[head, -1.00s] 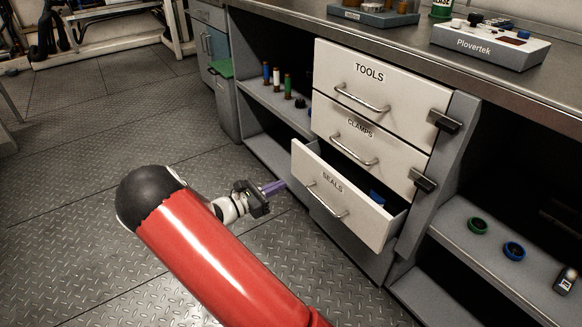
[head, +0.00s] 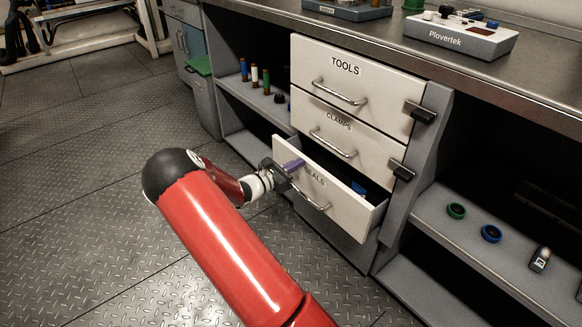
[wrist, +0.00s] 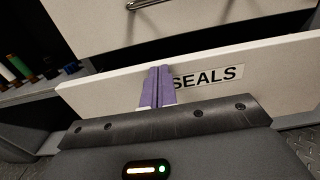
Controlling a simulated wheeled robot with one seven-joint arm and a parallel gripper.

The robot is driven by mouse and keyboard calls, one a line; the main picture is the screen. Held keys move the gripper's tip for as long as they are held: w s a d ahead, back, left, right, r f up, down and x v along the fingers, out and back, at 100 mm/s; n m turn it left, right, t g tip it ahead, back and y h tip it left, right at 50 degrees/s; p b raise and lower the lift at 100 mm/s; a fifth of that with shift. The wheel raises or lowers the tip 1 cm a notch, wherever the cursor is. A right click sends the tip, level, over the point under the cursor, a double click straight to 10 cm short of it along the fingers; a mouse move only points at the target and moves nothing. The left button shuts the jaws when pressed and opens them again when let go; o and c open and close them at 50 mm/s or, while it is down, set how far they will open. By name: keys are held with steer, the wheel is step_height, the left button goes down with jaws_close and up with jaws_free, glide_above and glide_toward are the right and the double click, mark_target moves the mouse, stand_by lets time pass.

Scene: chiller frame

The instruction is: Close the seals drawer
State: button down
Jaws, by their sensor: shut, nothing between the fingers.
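The seals drawer (head: 345,205) is the lowest of three white drawers and stands partly pulled out, with something blue inside. Its front also fills the middle of the wrist view (wrist: 270,62), with the SEALS label (wrist: 208,77) on it. Its bar handle (head: 308,197) is on the front. My gripper (head: 296,165) is shut and empty, its purple fingers pointing at the drawer front. In the wrist view the fingertips (wrist: 158,70) are at the front just left of the label. I cannot tell whether they touch it. The fingers cover part of the label in the head view.
The tools drawer (head: 385,85) and clamps drawer (head: 372,148) above look shut. Dark latch blocks (head: 420,111) stick out at their right edge. Open shelves flank the drawers, with bottles (head: 254,76) on the left and rings (head: 491,233) on the right. The floor at left is clear.

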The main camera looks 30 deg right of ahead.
steer(key=d+b, duration=0.1)
steer(key=d, duration=0.8)
steer(key=shift+w+r, duration=0.15)
steer(key=shift+w, duration=0.25)
